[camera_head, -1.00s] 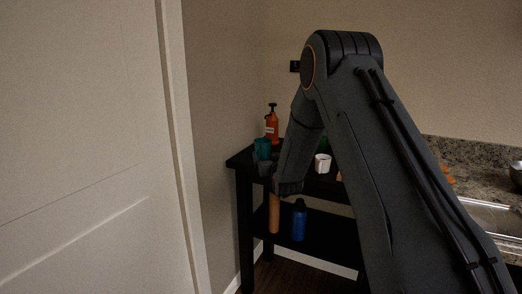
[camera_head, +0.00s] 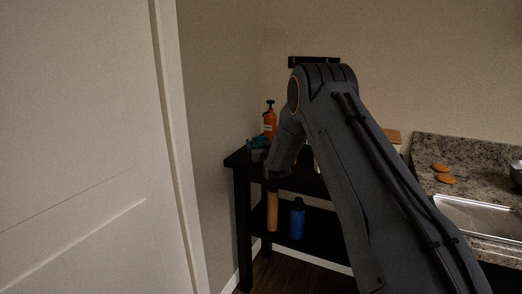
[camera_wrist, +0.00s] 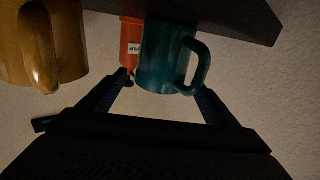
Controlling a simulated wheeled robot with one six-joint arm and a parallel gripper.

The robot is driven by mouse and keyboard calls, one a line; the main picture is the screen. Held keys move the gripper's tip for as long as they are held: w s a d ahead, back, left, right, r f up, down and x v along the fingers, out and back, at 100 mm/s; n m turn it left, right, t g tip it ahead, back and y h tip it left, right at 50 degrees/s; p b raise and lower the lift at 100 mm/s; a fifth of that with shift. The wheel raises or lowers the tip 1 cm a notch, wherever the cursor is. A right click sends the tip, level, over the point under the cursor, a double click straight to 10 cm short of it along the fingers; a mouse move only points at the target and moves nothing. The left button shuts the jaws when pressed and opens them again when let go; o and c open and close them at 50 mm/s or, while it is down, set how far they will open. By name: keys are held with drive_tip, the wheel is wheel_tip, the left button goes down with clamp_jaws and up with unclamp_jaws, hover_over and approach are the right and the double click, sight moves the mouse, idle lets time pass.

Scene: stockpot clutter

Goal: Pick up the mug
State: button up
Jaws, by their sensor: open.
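In the wrist view, which looks upside down, a teal mug (camera_wrist: 163,58) with its handle to the right lies between and just beyond my gripper's fingers (camera_wrist: 158,92). The gripper is open and nothing is held. A yellow-brown mug (camera_wrist: 45,45) is at the left of that view, outside the fingers. My arm hides much of the tabletop there, and the fingertips are hard to make out.
An orange pump bottle (camera_head: 270,122) stands behind the teal mug; it also shows in the wrist view (camera_wrist: 130,45). A tan cylinder (camera_head: 272,211) and a blue bottle (camera_head: 297,220) are on the lower shelf. A granite counter (camera_head: 465,165) with a sink is at right.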

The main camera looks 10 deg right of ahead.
drive_tip(key=shift+w, duration=0.2)
drive_tip(key=c, duration=1.3)
drive_tip(key=shift+r, duration=0.1)
drive_tip(key=shift+c, duration=1)
drive_tip(key=shift+r, duration=0.2)
